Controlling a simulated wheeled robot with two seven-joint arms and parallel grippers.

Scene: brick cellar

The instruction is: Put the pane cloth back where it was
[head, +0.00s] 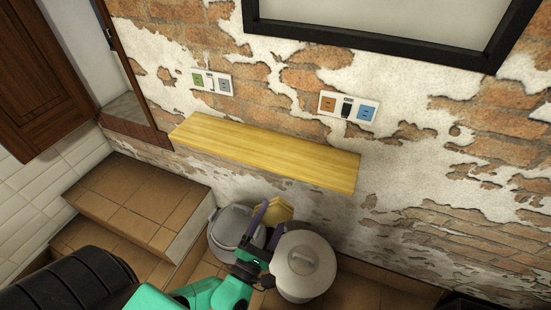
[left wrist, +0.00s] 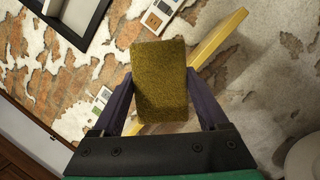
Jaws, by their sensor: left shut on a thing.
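The pane cloth (head: 279,210) is a yellow block-like piece in the head view, low in front of the wall and below the shelf. In the left wrist view the cloth (left wrist: 159,82) looks olive-yellow and fuzzy, upright between two purple fingers. My left gripper (head: 267,224) is shut on it, one finger on each side. A bare yellow wooden shelf (head: 265,150) is fixed to the brick wall above and behind the gripper. It shows behind the cloth in the left wrist view (left wrist: 222,37). My right gripper is not in view.
Two wall plates with coloured squares, a left one (head: 212,81) and a right one (head: 348,107), sit above the shelf. A grey bucket (head: 222,240) and a white lidded bin (head: 308,280) stand beneath my left gripper. Tiled steps (head: 140,203) rise at left.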

